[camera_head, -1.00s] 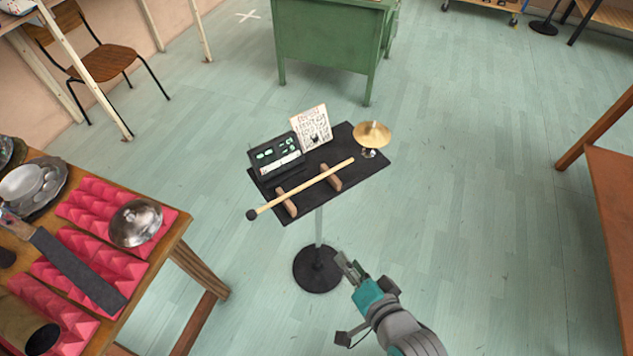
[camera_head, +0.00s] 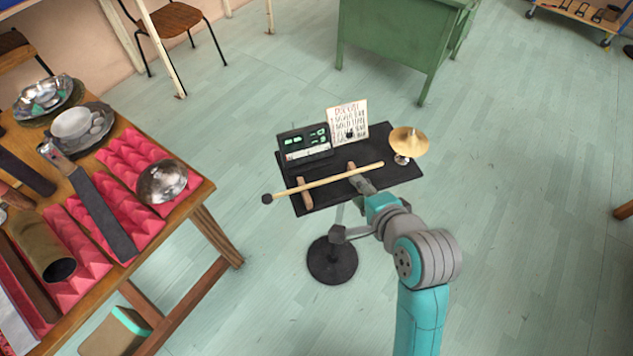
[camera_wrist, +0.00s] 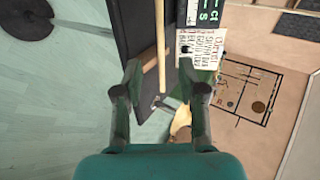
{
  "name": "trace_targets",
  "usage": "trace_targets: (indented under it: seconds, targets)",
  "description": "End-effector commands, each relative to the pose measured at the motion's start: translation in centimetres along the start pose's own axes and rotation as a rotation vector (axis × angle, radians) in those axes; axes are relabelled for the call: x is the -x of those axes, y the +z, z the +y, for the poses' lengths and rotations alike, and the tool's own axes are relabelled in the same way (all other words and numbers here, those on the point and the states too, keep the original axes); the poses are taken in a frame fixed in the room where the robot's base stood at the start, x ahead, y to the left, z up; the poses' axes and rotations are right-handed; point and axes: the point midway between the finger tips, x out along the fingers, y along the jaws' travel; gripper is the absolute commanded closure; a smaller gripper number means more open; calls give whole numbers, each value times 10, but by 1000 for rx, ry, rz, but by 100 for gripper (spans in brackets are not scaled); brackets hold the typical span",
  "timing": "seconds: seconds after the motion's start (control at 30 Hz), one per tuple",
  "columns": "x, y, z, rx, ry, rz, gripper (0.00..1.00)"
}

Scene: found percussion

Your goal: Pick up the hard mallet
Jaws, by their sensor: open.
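The mallet (camera_head: 325,182) has a long pale wooden stick and a dark round head at its left end. It lies across two wooden rests on a black stand top (camera_head: 402,174). My gripper (camera_head: 361,183) is at the near edge of the stand, just beside the stick's right half. In the wrist view my gripper (camera_wrist: 162,88) is open, and the mallet's stick (camera_wrist: 161,45) runs between its fingers, seemingly beyond the tips. The mallet's head is out of the wrist view. I cannot tell whether any finger touches the stick.
A black electronic box (camera_head: 304,147), a written card (camera_head: 348,124) and a small brass cymbal (camera_head: 409,141) share the stand top. A wooden table (camera_head: 205,190) with pink foam and metal objects is at left. A green desk (camera_head: 398,45) stands behind.

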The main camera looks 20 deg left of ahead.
Motion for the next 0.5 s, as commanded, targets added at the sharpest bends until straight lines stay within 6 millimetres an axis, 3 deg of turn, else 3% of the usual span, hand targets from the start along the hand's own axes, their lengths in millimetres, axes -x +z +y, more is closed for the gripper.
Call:
trace_targets:
  seconds: [0.5]
  targets:
    - [-54,2,-1,2,0,-1,60]
